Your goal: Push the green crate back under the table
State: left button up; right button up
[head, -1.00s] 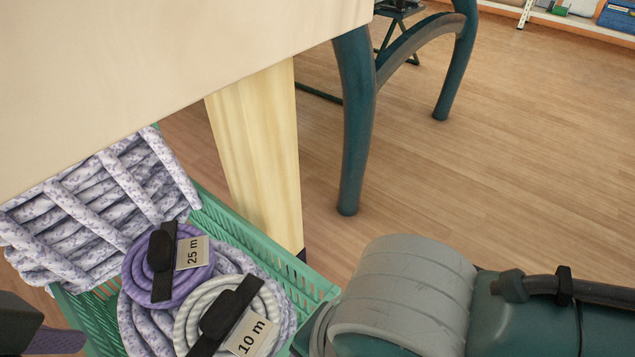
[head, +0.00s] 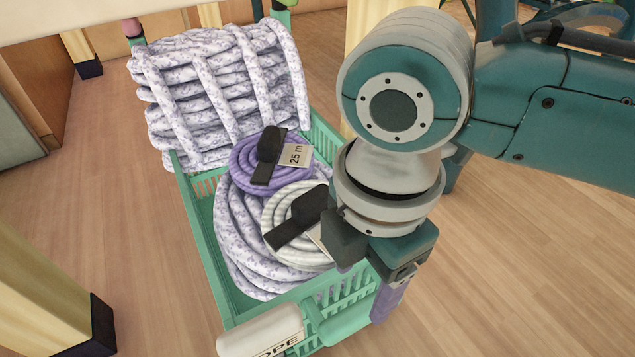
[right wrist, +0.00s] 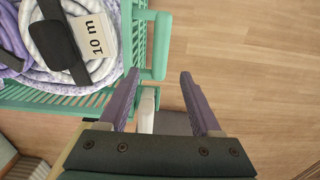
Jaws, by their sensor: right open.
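The green crate (head: 205,260) stands on the floor in the head view, sticking out from the table (head: 60,18). It holds a bundle of white-purple rope (head: 215,90), a purple coil (head: 240,160) and a white coil (head: 285,210). Its front has a green handle (head: 340,325) and a white label (head: 262,332). My right gripper (head: 388,305) points down at the crate's front right corner, open and empty. In the right wrist view, its fingertips (right wrist: 159,75) are either side of the handle's end (right wrist: 160,72); contact is unclear. My left gripper is out of view.
Pale wooden table legs with dark feet stand at the lower left (head: 40,285) and behind my right arm (head: 375,25). A brown cabinet (head: 35,65) is at the far left. Wooden floor (head: 520,270) is clear right of the crate.

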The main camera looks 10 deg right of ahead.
aim_at(355, 313)
notch_tip(355, 313, down, 9)
jog(key=b, duration=0.7)
jog(key=shift+f, duration=0.1)
grip_shut()
dwell(0.9)
